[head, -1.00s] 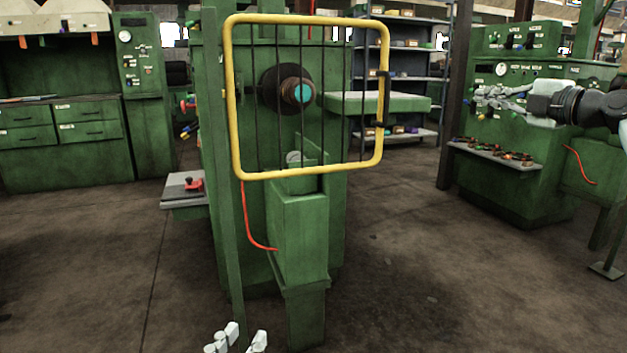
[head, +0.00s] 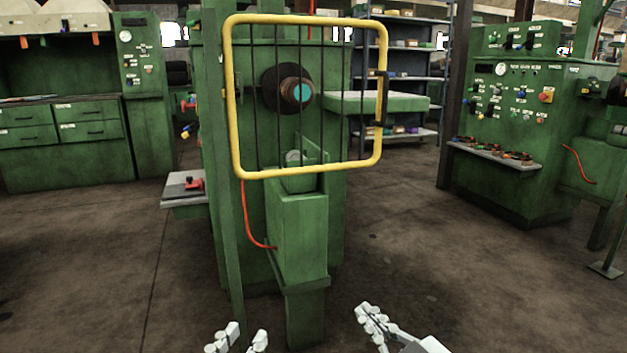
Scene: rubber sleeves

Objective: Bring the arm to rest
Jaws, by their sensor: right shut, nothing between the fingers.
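My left gripper (head: 242,340) shows at the bottom edge, left of centre. Its pale fingers stand apart with a gap between them, and nothing shows in the gap. My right gripper (head: 367,316) is low in the picture, right of centre. Its pale fingers are shut with nothing in them, and its wrist runs down out of the frame. Both grippers appear in front of the green machine's foot, against the floor, and apart from each other. The rest of both arms is out of view.
A green machine with a yellow-framed guard (head: 235,100) over a dark spindle (head: 288,88) stands ahead. A control cabinet (head: 510,185) stands at right, a green bench (head: 60,160) at left. A shelf (head: 405,62) is behind. Brown floor (head: 420,260) is clear between machine and cabinet.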

